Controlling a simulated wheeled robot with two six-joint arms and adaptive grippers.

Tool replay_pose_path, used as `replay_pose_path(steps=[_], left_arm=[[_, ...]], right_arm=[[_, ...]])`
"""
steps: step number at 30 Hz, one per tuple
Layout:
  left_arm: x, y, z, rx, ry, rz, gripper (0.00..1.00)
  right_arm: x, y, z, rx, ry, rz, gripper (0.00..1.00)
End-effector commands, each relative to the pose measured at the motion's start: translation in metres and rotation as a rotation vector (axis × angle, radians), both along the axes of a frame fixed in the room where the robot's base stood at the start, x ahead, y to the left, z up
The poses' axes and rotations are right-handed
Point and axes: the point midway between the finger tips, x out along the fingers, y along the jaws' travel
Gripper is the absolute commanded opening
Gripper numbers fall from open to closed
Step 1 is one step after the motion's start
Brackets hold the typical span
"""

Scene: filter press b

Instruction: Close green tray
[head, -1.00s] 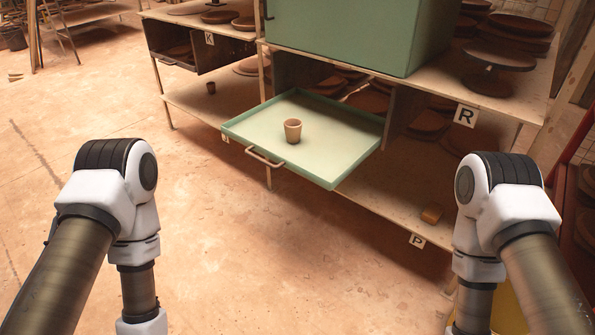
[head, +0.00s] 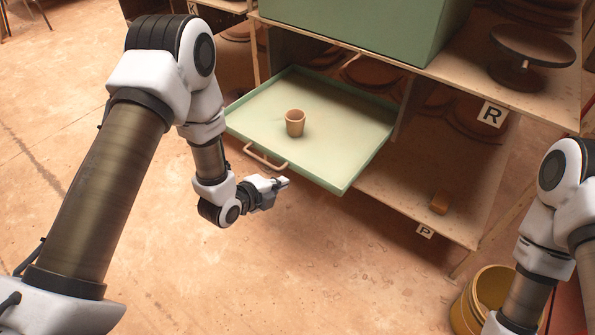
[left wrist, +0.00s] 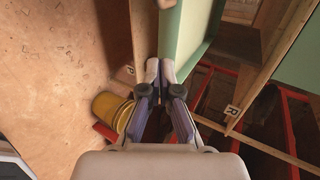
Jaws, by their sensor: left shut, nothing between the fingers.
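The green tray (head: 340,165) is pulled out from the shelf below the green box. It also shows at the top of the left wrist view (left wrist: 188,38). Its handle (head: 265,156) is on the front edge. A small tan cup (head: 295,122) stands upright on the tray. My left gripper (head: 285,182) is shut and empty, in front of the tray and just below and right of the handle in the head view. The left wrist view shows its fingertips (left wrist: 160,68) together, close to the tray's edge. Only part of my right arm shows; its gripper is out of view.
A large green box (head: 365,25) stands on the shelf top above the tray. A dark round stand (head: 530,50) is at the right. A yellow bucket (head: 490,300) is on the floor, which is otherwise open in front.

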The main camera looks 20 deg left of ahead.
Motion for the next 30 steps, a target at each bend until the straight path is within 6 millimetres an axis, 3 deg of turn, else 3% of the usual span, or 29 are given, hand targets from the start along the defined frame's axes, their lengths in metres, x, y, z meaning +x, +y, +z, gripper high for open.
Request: replay_pose_path(steps=[5,12,30], left_arm=[[0.032,-0.013,-0.021,0.0,-0.001,-0.003,0.0],[0.063,-0.023,-0.018,-0.001,0.0,0.001,0.0],[0.073,-0.027,-0.019,0.001,0.001,-0.001,0.0]], right_arm=[[0.0,0.0,-0.004,0.0,0.0,0.0,0.91],[0.0,0.0,-0.003,0.0,0.0,0.0,0.91],[0.0,0.0,-0.007,0.0,0.0,0.0,0.91]])
